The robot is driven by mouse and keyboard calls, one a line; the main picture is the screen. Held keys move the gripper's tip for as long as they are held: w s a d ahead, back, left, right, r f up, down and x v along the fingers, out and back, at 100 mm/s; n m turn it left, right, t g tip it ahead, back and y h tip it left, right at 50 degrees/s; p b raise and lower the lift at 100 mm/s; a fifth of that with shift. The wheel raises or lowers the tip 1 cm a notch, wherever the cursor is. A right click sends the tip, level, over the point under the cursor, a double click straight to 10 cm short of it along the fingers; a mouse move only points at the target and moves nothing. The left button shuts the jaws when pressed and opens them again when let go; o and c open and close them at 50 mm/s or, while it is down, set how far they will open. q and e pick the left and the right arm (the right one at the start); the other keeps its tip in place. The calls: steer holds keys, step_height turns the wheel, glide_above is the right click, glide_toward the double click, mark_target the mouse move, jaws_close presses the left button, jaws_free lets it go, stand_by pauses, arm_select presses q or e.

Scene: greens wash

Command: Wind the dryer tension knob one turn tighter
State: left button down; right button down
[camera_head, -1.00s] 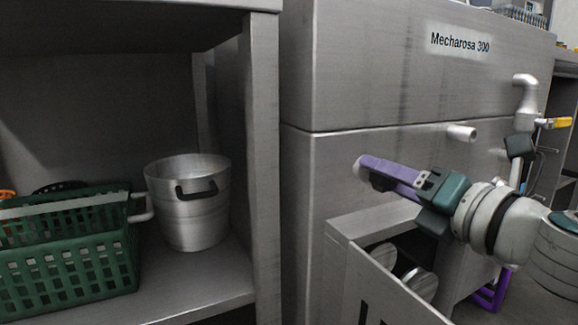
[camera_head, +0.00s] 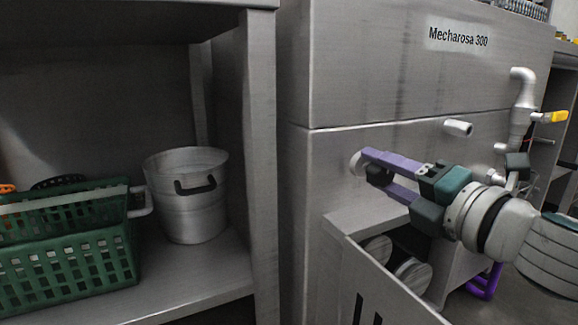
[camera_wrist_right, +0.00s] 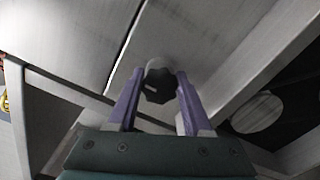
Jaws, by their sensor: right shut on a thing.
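The tension knob is a dark, many-sided knob (camera_wrist_right: 158,84) on a pale round boss on the grey machine front. In the head view the knob (camera_head: 378,175) is partly hidden by my fingers. My right gripper (camera_head: 372,166) comes in from the right, with its two purple fingers around the knob. In the wrist view the right gripper (camera_wrist_right: 158,76) has one finger on each side of the knob and is shut on it. A short light mark shows on the knob's face. My left gripper is not in view.
Below the knob an open compartment with a tilted panel (camera_head: 385,290) holds round metal parts (camera_head: 411,272). A pipe with a yellow-handled valve (camera_head: 556,117) stands at right. A metal pot (camera_head: 190,215) and green baskets (camera_head: 75,270) sit on the left shelf.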

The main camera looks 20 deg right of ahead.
steer(key=shift+c, duration=1.6)
jaws_free()
steer(key=shift+s, duration=0.1)
steer(key=shift+s, duration=0.3)
steer(key=s+p, duration=0.2)
steer(key=s, duration=0.7)
steer(key=shift+d, duration=0.4)
